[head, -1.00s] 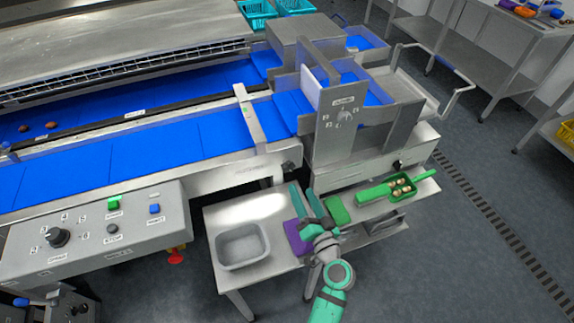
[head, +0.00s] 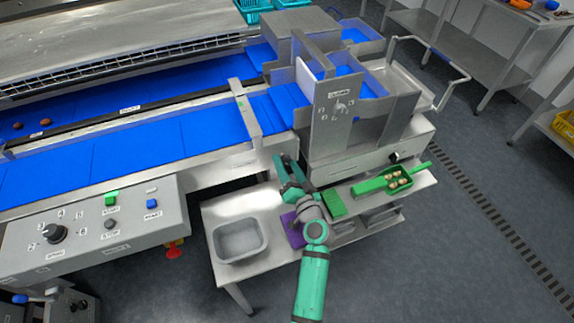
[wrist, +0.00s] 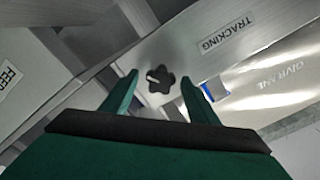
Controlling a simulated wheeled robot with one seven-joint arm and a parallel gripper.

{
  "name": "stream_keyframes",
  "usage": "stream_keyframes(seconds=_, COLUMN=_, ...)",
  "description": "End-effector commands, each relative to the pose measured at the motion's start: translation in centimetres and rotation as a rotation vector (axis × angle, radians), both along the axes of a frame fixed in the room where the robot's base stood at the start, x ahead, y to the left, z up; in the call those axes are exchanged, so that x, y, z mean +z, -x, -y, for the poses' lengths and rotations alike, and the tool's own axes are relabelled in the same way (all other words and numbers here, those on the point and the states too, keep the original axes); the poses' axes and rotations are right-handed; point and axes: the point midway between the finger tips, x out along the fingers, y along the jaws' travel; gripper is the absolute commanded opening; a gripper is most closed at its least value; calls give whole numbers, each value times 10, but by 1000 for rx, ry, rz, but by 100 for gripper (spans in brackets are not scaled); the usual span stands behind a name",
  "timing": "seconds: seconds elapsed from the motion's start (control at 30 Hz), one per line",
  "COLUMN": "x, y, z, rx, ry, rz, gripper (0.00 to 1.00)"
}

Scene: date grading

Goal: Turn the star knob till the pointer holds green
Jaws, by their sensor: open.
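The black star knob (wrist: 159,80) shows in the wrist view, on a pale metal face beside a TRACKING label (wrist: 226,35). A light mark lies on one of its lobes. My gripper (wrist: 158,77) is open, with one green finger on each side of the knob in the picture; I cannot tell whether either touches it. In the head view my gripper (head: 285,160) is by the lower right end of the blue conveyor, and the knob is hidden there. I cannot make out a pointer or a green zone in either view.
A steel side table below holds a grey tub (head: 240,241), a purple pad (head: 292,231) and a green block (head: 334,203). A green scoop (head: 391,181) with dates lies to the right. The control panel (head: 90,225) stands left, the slicer-like housing (head: 330,110) right.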

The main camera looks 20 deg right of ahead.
Motion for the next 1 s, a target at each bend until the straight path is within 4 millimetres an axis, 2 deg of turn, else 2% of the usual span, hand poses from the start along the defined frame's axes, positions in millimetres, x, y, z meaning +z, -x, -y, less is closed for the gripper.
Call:
stream_keyframes(seconds=0.07, x=0, y=0, z=0, rx=0, ry=0, rz=0, gripper=52)
stream_keyframes(seconds=0.2, x=0, y=0, z=-2, rx=3, ry=0, rz=0, gripper=18)
stream_keyframes(seconds=0.23, x=0, y=0, z=-2, rx=3, ry=0, rz=0, gripper=13)
stream_keyframes(seconds=0.57, x=-1, y=-2, z=-8, rx=11, ry=-20, rz=-3, gripper=13)
stream_keyframes(seconds=1.0, x=-3, y=0, z=-5, rx=7, ry=-328, rz=-15, gripper=13)
